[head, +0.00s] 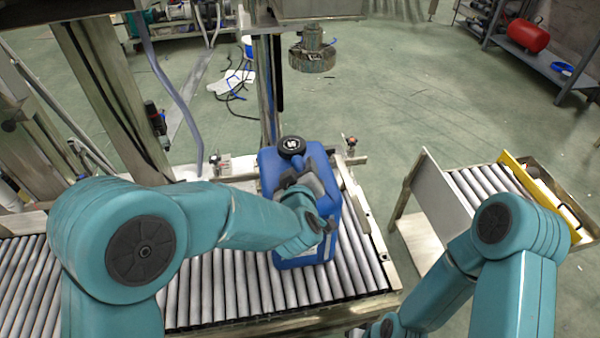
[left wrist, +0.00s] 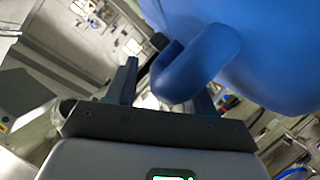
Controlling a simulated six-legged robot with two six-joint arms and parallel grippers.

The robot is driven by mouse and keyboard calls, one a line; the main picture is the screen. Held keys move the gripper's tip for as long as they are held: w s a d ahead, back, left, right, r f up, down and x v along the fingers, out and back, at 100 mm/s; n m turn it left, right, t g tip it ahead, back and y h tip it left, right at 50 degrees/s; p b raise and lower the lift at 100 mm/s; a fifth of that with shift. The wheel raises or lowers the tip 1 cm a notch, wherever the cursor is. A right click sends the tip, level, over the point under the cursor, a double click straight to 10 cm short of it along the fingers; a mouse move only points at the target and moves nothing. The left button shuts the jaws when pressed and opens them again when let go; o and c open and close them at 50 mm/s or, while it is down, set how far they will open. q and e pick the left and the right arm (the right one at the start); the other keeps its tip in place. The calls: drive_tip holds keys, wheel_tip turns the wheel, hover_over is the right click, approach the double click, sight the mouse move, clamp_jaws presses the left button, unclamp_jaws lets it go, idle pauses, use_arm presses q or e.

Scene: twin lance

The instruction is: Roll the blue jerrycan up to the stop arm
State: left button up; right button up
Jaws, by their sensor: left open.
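The blue jerrycan (head: 331,205) stands upright on the roller conveyor (head: 205,290), near its right end. It has a black cap (head: 291,145) on top. My left gripper (head: 303,183) is at the top of the jerrycan, by its handle. In the left wrist view the jerrycan's blue handle (left wrist: 195,65) reaches down between the two fingers of my left gripper (left wrist: 168,88). These fingers are apart, and I cannot tell whether they touch the handle. My right arm shows at the lower right, its gripper out of view. I cannot clearly pick out the stop arm.
A second roller conveyor (head: 480,190) with a yellow edge stands to the right, across a floor gap. A post and a round metal part (head: 312,52) hang beyond. Bare rollers lie left of the jerrycan.

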sight(324, 170)
use_arm(q)
clamp_jaws()
drive_tip(key=shift+w+d+p, duration=0.15)
drive_tip(key=shift+d+p, duration=0.1)
drive_tip(key=shift+d, duration=0.5)
drive_tip(key=shift+w+d+p, duration=0.1)
drive_tip(key=shift+d+p, duration=0.1)
drive_tip(key=shift+d, duration=0.75)
drive_tip(key=shift+w+d+f+p, duration=0.1)
drive_tip(key=shift+d+f+p, duration=0.1)
drive_tip(key=shift+d, duration=0.35)
drive_tip(key=shift+w+d+f+p, duration=0.1)
drive_tip(key=shift+d+p, duration=0.05)
drive_tip(key=shift+d, duration=0.4)
drive_tip(key=shift+o, duration=2)
unclamp_jaws()
drive_tip(key=shift+w, duration=0.1)
drive_tip(key=shift+r, duration=0.15)
